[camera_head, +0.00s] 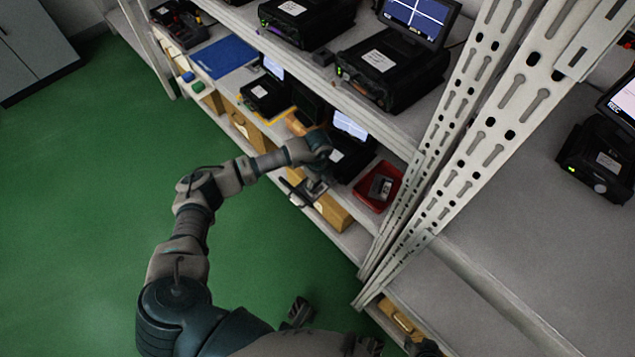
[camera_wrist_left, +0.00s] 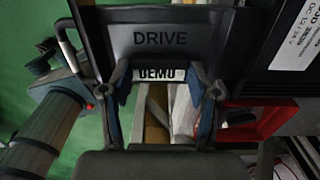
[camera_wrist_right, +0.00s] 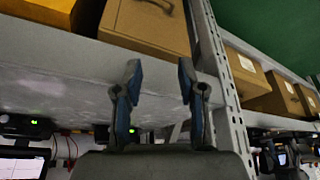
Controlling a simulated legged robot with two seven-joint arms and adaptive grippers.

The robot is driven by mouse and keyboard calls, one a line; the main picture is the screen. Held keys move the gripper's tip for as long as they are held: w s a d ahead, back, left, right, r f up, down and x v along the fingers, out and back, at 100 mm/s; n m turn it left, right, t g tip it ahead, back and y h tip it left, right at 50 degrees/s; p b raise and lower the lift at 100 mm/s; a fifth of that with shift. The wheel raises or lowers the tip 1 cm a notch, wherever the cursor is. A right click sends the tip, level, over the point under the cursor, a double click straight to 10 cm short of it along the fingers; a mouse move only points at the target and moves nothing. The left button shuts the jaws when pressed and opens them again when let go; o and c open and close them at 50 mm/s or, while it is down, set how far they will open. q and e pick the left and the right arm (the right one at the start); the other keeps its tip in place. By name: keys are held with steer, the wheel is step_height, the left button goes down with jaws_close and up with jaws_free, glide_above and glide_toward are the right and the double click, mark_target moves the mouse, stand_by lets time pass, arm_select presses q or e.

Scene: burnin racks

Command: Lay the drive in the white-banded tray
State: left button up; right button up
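My left gripper (camera_head: 316,186) is at the lower shelf, in front of a black unit with a lit screen. In the left wrist view its fingers (camera_wrist_left: 162,82) stand on both sides of a part with a white DEMO label (camera_wrist_left: 162,74), under a dark face marked DRIVE (camera_wrist_left: 160,38). I cannot tell whether they press on it. A red tray (camera_head: 401,176) right of the gripper holds a grey and black item (camera_head: 381,187). It also shows in the left wrist view (camera_wrist_left: 282,112). I see no clear white band on any tray. My right gripper (camera_wrist_right: 159,75) is open and empty.
A black unit (camera_head: 350,145) stands behind the left gripper. Cardboard boxes (camera_head: 332,212) sit on the level below. A perforated rack post (camera_head: 455,150) rises right of the red tray. A shelf edge (camera_wrist_right: 60,85) and boxes lie ahead of the right gripper.

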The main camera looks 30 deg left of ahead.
mark_target(317, 187)
arm_select(q)
steer(key=shift+o, duration=1.3)
steer(key=shift+d, duration=0.1)
steer(key=shift+a, duration=0.65)
steer(key=shift+a+f, duration=0.15)
steer(key=shift+a, duration=0.15)
steer(key=shift+d+r, duration=0.25)
steer(key=r, duration=0.1)
steer(key=r+p, duration=0.1)
steer(key=r, duration=0.1)
steer(key=d+r, duration=0.1)
steer(key=shift+w+r, duration=0.1)
steer(key=shift+r, duration=0.3)
step_height(317, 187, up, 7)
steer(key=p, duration=0.1)
steer(key=shift+a, duration=0.2)
arm_select(e)
steer(key=shift+s+d+f+g+h, duration=0.1)
steer(key=shift+s+f+g, duration=0.3)
steer(key=shift+f, duration=0.3)
steer(key=shift+s+f+g+h, duration=0.1)
steer(key=shift+s+f+g, duration=0.15)
steer(key=shift+s+f, duration=0.35)
steer(key=shift+s+d+f+g+h, duration=0.1)
steer(key=shift+s+f+g, duration=0.2)
steer(key=shift+f, duration=0.5)
arm_select(q)
steer(key=shift+a, duration=0.15)
arm_select(e)
steer(key=shift+a, duration=0.15)
